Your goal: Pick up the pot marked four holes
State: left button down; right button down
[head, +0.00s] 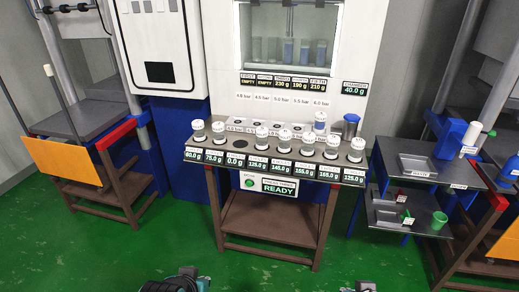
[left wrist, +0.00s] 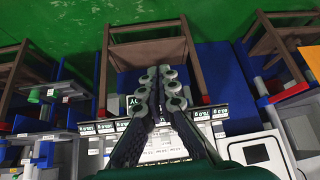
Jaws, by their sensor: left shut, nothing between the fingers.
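Several small pots with white lids stand in a row along the front of the dark bench (head: 238,144), such as a left one (head: 198,131), a middle one (head: 261,139) and a right one (head: 355,149). The marks on their lids are too small to read, so I cannot tell which has four holes. The third place from the left is bare, with a 0.0 g display. My left gripper (left wrist: 159,75) is shut and empty in the left wrist view, pointing towards the bench. Only a small part of my right arm's end shows at the head view's bottom edge; its fingers are unclear.
The panel below reads READY (head: 280,189). Green floor in front is mostly clear.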

aim_at(320, 118)
jog(key=i+l+z, duration=0.1)
jog(key=i+l, duration=0.35)
jog(key=i, duration=0.15)
jog(key=i+l, duration=0.45)
jog(key=i, duration=0.15)
jog(key=z, duration=0.05)
